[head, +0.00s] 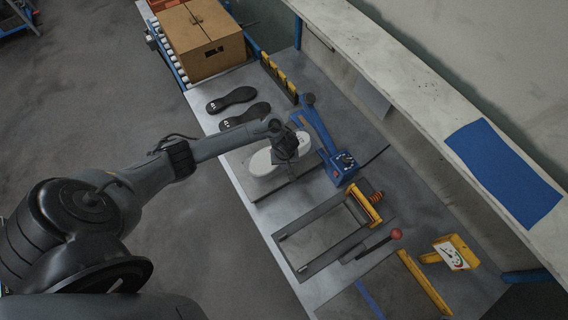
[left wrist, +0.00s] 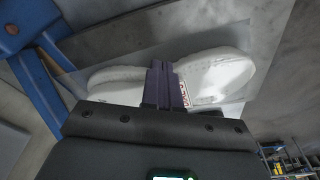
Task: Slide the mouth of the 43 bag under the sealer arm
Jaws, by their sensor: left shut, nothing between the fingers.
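The bag (head: 259,163) shows as white sole shapes lying flat on a grey plate near the table's front edge. In the left wrist view two white shapes (left wrist: 215,74) lie under a clear sheet, with a small red-and-white label whose print I cannot read. My left gripper (head: 288,151) is shut and empty, right over the bag, hiding part of it; I cannot tell if it touches. The blue sealer (head: 341,166) stands just right of the bag, its blue arm (head: 318,127) reaching toward the back left. The bag's mouth is not clearly visible. My right gripper is out of view.
Two black soles (head: 232,99) lie farther back on the table (head: 215,124). A cardboard box (head: 203,48) stands on rollers behind them.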

